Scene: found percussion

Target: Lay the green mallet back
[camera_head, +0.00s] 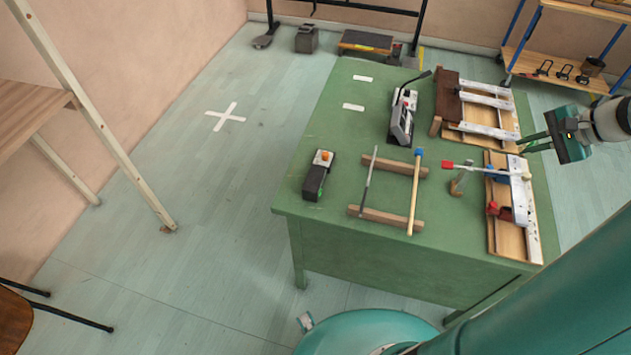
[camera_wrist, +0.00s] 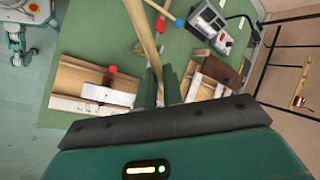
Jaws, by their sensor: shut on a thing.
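My gripper (camera_head: 524,145) hangs above the right side of the green table (camera_head: 335,115). In the wrist view my gripper (camera_wrist: 158,84) is shut on a pale wooden stick, the mallet handle (camera_wrist: 143,32). The handle runs up out of that picture, so its head and colour are hidden. I cannot make out the held mallet in the head view. A rack of two wooden bars (camera_head: 380,215) stands on the table, left of my gripper. A blue-headed mallet (camera_head: 415,195) and a grey stick (camera_head: 369,180) lie across it, with a gap between them.
A red-headed stick (camera_head: 448,163) reaches over a small wooden stand (camera_head: 459,184) toward a wooden frame with white bars (camera_head: 520,210). A second such frame (camera_head: 485,110), a grey device (camera_head: 402,115) and a black box with an orange top (camera_head: 316,180) stand on the table.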

